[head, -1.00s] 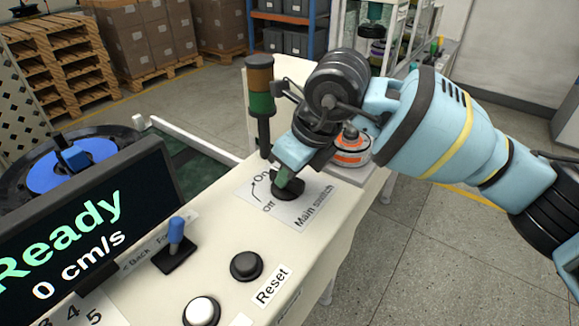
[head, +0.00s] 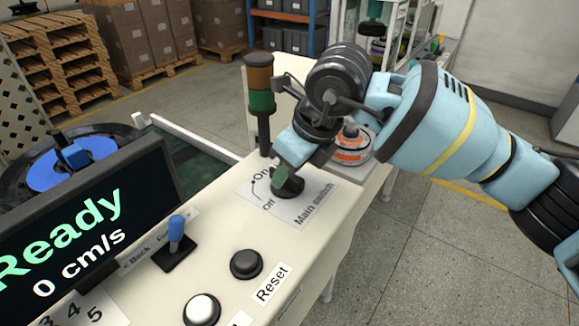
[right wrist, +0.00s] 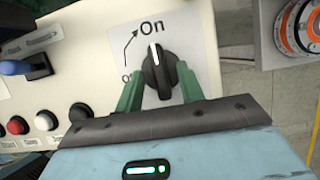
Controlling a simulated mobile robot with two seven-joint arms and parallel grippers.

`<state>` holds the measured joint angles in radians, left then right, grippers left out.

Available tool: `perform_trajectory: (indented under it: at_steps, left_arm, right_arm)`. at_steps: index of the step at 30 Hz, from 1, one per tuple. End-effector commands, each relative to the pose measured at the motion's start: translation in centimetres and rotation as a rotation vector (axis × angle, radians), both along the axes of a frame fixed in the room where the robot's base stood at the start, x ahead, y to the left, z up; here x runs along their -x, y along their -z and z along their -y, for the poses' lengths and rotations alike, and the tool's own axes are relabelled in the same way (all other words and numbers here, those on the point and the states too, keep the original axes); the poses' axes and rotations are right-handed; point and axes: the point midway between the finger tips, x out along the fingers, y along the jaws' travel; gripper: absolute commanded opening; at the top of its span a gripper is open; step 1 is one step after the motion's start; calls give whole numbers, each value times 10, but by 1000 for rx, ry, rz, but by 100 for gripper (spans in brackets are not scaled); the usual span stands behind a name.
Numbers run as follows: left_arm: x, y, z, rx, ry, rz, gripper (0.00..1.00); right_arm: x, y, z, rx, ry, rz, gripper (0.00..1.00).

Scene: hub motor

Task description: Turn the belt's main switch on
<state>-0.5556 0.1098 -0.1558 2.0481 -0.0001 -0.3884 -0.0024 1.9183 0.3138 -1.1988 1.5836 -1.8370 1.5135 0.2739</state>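The main switch is a black rotary knob (head: 289,188) on a white label plate (head: 312,203) marked On, Off and Main switch. In the right wrist view the knob (right wrist: 159,72) has its white pointer mark toward the word On. My right gripper (head: 285,177) is down at the knob. In the right wrist view its two green fingers (right wrist: 159,75) stand apart, one on each side of the knob, with a visible gap on the left side. The display (head: 80,225) reads Ready and 0 cm/s. My left gripper is out of view.
On the console are a blue-tipped lever (head: 176,240), a black Reset button (head: 246,264) and a white button (head: 202,310). A signal light column (head: 261,100) stands close behind the gripper. An orange and white round device (head: 353,146) sits beyond it.

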Motion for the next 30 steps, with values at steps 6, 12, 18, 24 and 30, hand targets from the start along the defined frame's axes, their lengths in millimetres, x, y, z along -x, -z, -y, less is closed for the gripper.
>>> perform_trajectory:
  at_steps: [6, 12, 18, 24, 30]
  left_arm:
    - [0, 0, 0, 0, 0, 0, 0]
    - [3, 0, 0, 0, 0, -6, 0]
    - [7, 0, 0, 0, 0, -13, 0]
    - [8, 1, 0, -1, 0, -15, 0]
    - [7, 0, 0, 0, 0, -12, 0]
  right_arm:
    - [7, -31, 10, -2, 1, 5, 38]
    - [13, -57, 19, -2, 2, 4, 38]
    - [16, -68, 22, 0, 1, 3, 38]
    - [17, -68, 23, -1, 1, 2, 38]
    - [17, -68, 23, -1, 1, 2, 38]
